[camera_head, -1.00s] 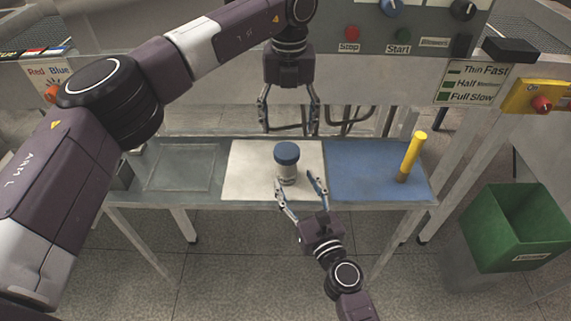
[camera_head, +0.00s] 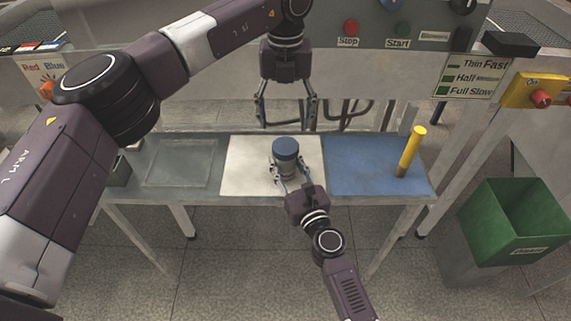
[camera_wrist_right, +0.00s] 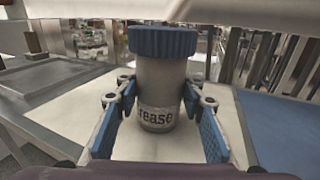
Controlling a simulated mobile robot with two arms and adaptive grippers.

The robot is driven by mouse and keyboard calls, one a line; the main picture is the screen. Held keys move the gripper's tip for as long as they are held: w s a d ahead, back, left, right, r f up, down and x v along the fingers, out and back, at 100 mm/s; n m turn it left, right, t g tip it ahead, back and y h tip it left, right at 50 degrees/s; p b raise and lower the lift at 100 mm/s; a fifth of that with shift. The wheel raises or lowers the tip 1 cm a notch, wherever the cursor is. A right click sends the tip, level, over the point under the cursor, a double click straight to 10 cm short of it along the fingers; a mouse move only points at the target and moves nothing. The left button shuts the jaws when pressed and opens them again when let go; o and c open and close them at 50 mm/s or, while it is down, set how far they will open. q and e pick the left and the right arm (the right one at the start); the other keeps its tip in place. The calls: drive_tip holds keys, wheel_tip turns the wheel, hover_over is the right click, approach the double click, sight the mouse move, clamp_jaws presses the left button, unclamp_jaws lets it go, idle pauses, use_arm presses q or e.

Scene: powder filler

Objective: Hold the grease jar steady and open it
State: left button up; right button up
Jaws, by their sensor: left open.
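The grease jar (camera_head: 288,167) stands upright on the white mat, with its blue lid (camera_head: 286,148) on. In the right wrist view the jar (camera_wrist_right: 158,85) is centred, and its label partly reads "rease". My right gripper (camera_wrist_right: 158,100) has one finger on each side of the jar's body, below the lid; the pads look spread, with little room beside the jar. In the head view the right gripper (camera_head: 287,172) reaches in from the front. My left gripper (camera_head: 286,113) is open and empty, pointing down, above and behind the jar.
The white mat (camera_head: 245,180) lies between a grey tray area (camera_head: 180,165) and a blue mat (camera_head: 355,180). A yellow-handled tool (camera_head: 411,150) stands on the blue mat. A machine panel with Stop and Start buttons is behind. A green bin (camera_head: 515,220) stands at right.

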clamp_jaws()
